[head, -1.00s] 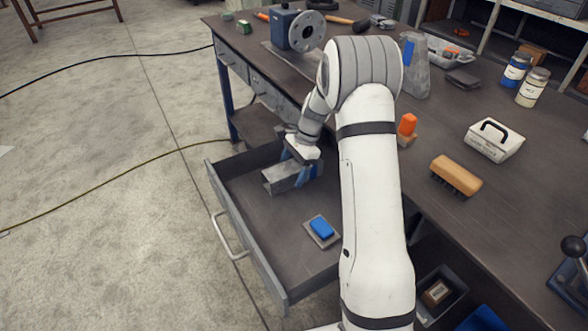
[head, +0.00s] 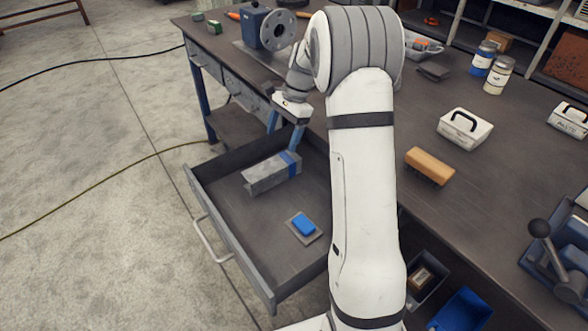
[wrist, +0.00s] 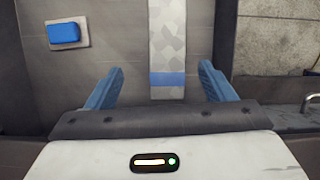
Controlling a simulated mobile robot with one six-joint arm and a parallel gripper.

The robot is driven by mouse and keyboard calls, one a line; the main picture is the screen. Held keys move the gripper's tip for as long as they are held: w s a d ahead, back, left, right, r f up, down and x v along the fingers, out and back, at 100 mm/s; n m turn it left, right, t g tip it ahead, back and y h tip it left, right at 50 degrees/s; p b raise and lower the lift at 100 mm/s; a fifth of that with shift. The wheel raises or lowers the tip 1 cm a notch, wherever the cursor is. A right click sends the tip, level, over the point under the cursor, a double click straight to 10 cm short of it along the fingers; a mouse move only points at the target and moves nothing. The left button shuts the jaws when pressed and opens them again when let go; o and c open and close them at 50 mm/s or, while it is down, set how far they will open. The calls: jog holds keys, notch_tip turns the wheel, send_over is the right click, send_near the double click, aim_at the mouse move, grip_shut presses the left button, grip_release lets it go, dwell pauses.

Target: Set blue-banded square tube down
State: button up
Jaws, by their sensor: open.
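The blue-banded square tube (head: 265,176) is a grey metal bar with a blue band near one end. It lies in the open drawer (head: 252,262), towards the drawer's far end. In the wrist view the tube (wrist: 168,45) lies on the drawer floor, with its banded end nearest me. My gripper (head: 284,132) is just above the banded end, apart from the tube.
A blue block on a grey plate (head: 303,226) lies in the drawer, nearer the front; it also shows in the wrist view (wrist: 66,33). The bench (head: 480,200) holds a brush (head: 430,165), a white case (head: 465,128) and jars. The drawer floor around the tube is mostly clear.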

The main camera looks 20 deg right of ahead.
jog(key=s+a+r+n+t+h, duration=0.15)
jog(key=s+r+n, duration=0.25)
jog(key=s, duration=0.4)
jog(key=s+a+r+n+h, duration=0.1)
jog(key=s+a+r+n, duration=0.2)
jog(key=s, duration=0.4)
jog(key=s+n+t+h, duration=0.1)
jog(key=s+n, duration=0.5)
jog(key=s, duration=0.8)
jog(key=shift+s+d+f+n+t, duration=0.15)
jog(key=shift+d+f+n+t, duration=0.1)
jog(key=shift+f+n+t, duration=0.1)
jog(key=shift+h, duration=0.25)
